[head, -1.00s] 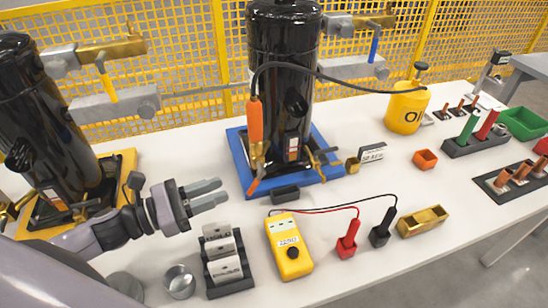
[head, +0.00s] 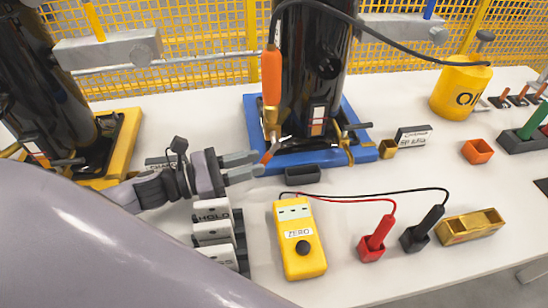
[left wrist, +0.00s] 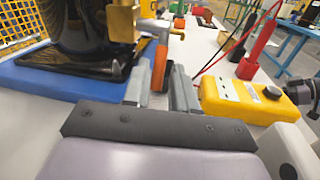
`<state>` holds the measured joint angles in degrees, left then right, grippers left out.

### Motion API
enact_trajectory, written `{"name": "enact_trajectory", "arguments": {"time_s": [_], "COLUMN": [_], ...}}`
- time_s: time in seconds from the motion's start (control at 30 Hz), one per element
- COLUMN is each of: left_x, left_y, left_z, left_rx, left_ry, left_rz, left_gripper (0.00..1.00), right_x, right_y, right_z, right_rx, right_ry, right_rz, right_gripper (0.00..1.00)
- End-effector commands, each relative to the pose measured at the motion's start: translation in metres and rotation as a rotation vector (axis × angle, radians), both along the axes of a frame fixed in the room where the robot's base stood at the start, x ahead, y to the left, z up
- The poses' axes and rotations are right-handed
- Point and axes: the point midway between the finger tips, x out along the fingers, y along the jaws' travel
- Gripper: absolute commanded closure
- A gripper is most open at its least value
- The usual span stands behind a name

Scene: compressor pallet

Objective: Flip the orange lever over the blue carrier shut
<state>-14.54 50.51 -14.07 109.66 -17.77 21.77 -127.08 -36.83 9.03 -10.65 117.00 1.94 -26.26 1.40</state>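The blue carrier (head: 358,159) holds a black compressor (head: 310,75). The short orange lever (head: 267,156) slants up and right at the carrier's front left; it also shows in the left wrist view (left wrist: 159,69). My left gripper (head: 258,163) comes in from the left with its fingertips at the lever. In the left wrist view its two fingers (left wrist: 161,90) are apart, with the lever showing between and just beyond them. Whether they touch it, I cannot tell.
An orange-handled tool (head: 271,76) hangs on a cable just above the lever. A small black block (head: 302,175) and a yellow meter (head: 299,240) with red and black leads stand near. Label blocks (head: 215,232) sit below my gripper. A yellow carrier (head: 122,142) stands left.

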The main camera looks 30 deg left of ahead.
Motion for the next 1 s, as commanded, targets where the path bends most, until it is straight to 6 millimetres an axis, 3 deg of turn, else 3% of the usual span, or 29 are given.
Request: {"name": "enact_trajectory", "arguments": {"time_s": [0.5, 0.93, 0.97, 1.0], "left_x": [0.036, 0.040, 0.040, 0.040], "left_y": [-0.034, -0.038, -0.038, -0.038], "left_z": [0.001, 0.000, 0.000, 0.000], "left_rx": [-0.001, 0.001, 0.001, 0.001], "left_ry": [-0.001, 0.001, 0.001, 0.001], "left_rz": [0.000, 0.000, 0.000, 0.000], "left_gripper": [0.74, 0.74, 0.80, 0.93], "right_x": [0.003, 0.003, 0.003, 0.003], "right_y": [-0.001, -0.001, -0.001, -0.001], "right_z": [0.004, 0.003, 0.003, 0.003], "right_rx": [0.001, 0.003, 0.003, 0.003], "right_ry": [-0.008, -0.007, -0.007, -0.007], "right_rz": [-0.008, -0.010, -0.010, -0.010], "right_gripper": [1.00, 1.00, 1.00, 1.00]}}
